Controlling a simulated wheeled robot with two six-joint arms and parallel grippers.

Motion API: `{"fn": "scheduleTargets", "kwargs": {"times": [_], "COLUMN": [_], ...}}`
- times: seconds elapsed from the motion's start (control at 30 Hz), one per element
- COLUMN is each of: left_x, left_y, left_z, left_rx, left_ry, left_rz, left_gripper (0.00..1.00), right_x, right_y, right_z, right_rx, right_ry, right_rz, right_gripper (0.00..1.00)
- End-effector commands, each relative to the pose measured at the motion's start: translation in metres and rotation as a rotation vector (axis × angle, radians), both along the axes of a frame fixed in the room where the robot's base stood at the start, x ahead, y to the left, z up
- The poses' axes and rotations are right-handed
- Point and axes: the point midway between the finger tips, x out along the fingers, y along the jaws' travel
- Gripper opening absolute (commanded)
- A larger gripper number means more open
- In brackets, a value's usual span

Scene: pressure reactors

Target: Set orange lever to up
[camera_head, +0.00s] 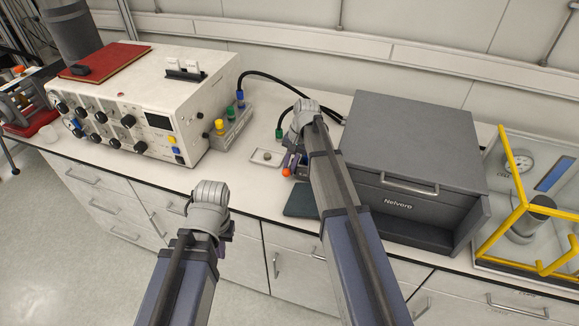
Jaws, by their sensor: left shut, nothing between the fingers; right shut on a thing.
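The orange lever (286,172) shows as a small orange knob on the counter side of the dark grey Nelvere box, near the front edge of the worktop. My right gripper (291,161) is at the lever, shut on it, with the knob showing just below the fingers. The lever's shaft and base are mostly hidden by my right arm, and I cannot tell its angle. My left gripper (226,238) is shut and empty, held in front of the cabinets, well away from the lever. Its fingers are mostly hidden behind its wrist.
The large dark grey box (412,150) stands close to my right arm. A white instrument with knobs (150,100) stands left, beside a block with yellow and blue valves (232,128). A small tray (266,158) lies between. A yellow-framed case (530,205) is far right.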

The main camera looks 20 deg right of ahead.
Motion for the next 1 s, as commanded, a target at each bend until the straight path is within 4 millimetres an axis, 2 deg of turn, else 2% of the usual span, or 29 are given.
{"fn": "scheduleTargets", "kwargs": {"times": [0.1, 0.13, 0.23, 0.67, 1.0], "left_x": [0.000, 0.000, 0.000, 0.000, 0.000], "left_y": [0.000, 0.000, 0.000, 0.000, 0.000], "left_z": [0.000, 0.000, 0.000, 0.008, 0.047], "left_rx": [0.000, 0.000, 0.000, 0.000, 0.000], "left_ry": [0.000, 0.000, 0.000, 0.000, 0.000], "left_rz": [0.000, 0.000, 0.000, 0.000, 0.000], "left_gripper": [0.00, 0.00, 0.00, 0.00, 0.00], "right_x": [0.001, 0.001, 0.001, 0.000, 0.000], "right_y": [0.000, 0.000, 0.000, -0.001, -0.009], "right_z": [0.000, 0.000, 0.000, 0.008, 0.047], "right_rx": [0.001, 0.001, 0.000, 0.000, 0.000], "right_ry": [0.000, 0.000, -0.001, -0.001, -0.001], "right_rz": [-0.001, -0.001, -0.001, 0.000, -0.001], "right_gripper": [0.00, 0.20, 0.30, 0.30, 0.30]}}
